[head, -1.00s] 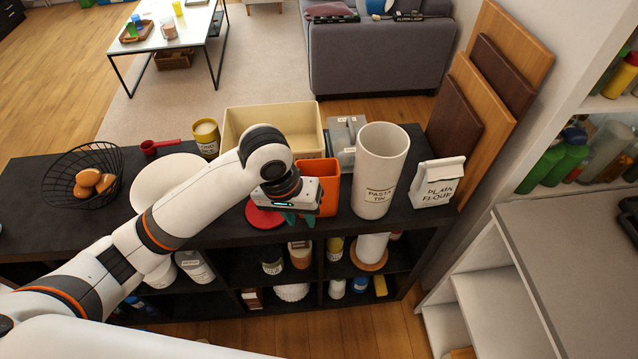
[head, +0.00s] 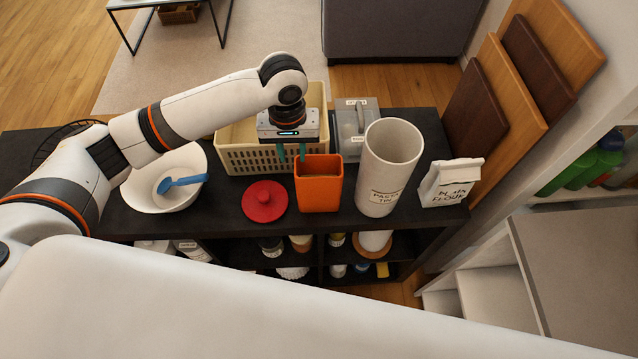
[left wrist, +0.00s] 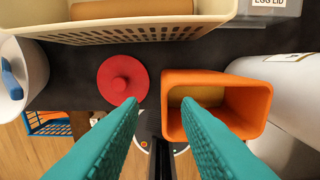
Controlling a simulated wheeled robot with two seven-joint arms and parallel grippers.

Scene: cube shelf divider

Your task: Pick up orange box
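The orange box (head: 319,194) stands upright and open-topped on the dark shelf top. In the left wrist view the orange box (left wrist: 258,104) lies right of centre, its mouth visible, with something yellowish inside. My left gripper (head: 292,153) has teal fingers pointing down, above and behind the box's left rear edge in the head view. In the left wrist view the fingertips (left wrist: 158,100) are spread apart with nothing between them; the right one overlaps the box's left rim in the picture. Whether it touches is unclear. My right gripper is not in view.
A red lid (head: 264,201) lies left of the box. A cream basket (head: 246,157) stands behind, a tall white pasta tin (head: 388,165) at right, a grey lidded container (head: 356,125) behind right. A white bowl (head: 150,188) holds a blue scoop (head: 182,182). A flour bag (head: 449,183) stands farther right.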

